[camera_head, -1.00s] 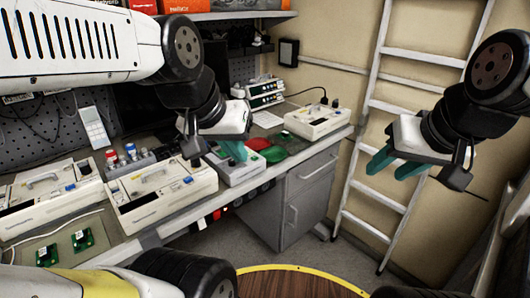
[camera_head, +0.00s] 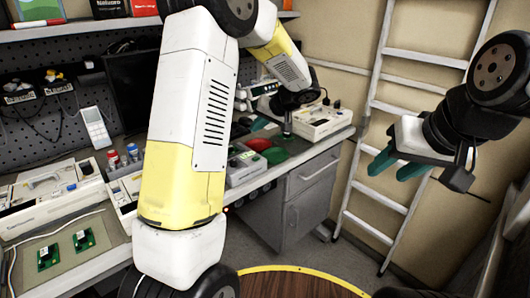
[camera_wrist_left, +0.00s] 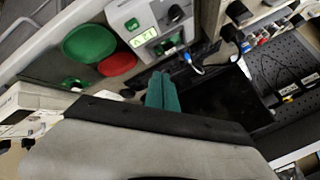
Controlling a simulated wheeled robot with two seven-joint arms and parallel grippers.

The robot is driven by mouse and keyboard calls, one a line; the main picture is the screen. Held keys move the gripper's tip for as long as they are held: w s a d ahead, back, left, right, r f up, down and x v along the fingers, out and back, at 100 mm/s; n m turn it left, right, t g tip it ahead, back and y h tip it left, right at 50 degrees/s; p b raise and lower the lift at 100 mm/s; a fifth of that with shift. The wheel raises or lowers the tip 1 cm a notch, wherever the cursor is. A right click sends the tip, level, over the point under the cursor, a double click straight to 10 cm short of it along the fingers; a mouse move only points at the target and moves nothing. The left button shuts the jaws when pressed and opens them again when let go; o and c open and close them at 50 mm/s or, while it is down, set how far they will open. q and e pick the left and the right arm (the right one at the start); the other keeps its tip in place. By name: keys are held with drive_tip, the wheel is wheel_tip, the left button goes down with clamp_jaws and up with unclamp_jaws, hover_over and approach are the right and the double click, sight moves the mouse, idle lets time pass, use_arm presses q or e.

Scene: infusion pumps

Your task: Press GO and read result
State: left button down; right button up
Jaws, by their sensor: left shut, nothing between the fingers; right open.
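A grey tester box (camera_head: 242,164) stands on the bench, partly hidden behind my left arm. My right gripper (camera_head: 397,165) is open and empty in front of the ladder.
A red dish (camera_head: 258,145) and a green dish (camera_head: 275,155) lie right of the tester. A white pump (camera_head: 318,122) stands at the bench's right end, another pump (camera_head: 42,190) at the left. Green circuit boards (camera_head: 83,240) lie on a mat. A ladder (camera_head: 385,130) leans at the wall.

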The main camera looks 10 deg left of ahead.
use_arm(q)
drive_tip(key=shift+w+d+f, duration=0.1)
drive_tip(key=shift+w+f, duration=0.05)
drive_tip(key=shift+w, duration=0.05)
hover_over(258, 161)
drive_tip(key=shift+f, duration=4.4)
drive_tip(key=shift+f, duration=0.15)
drive_tip(key=shift+f, duration=0.25)
drive_tip(key=shift+f, duration=0.4)
drive_tip(key=shift+r, duration=0.8)
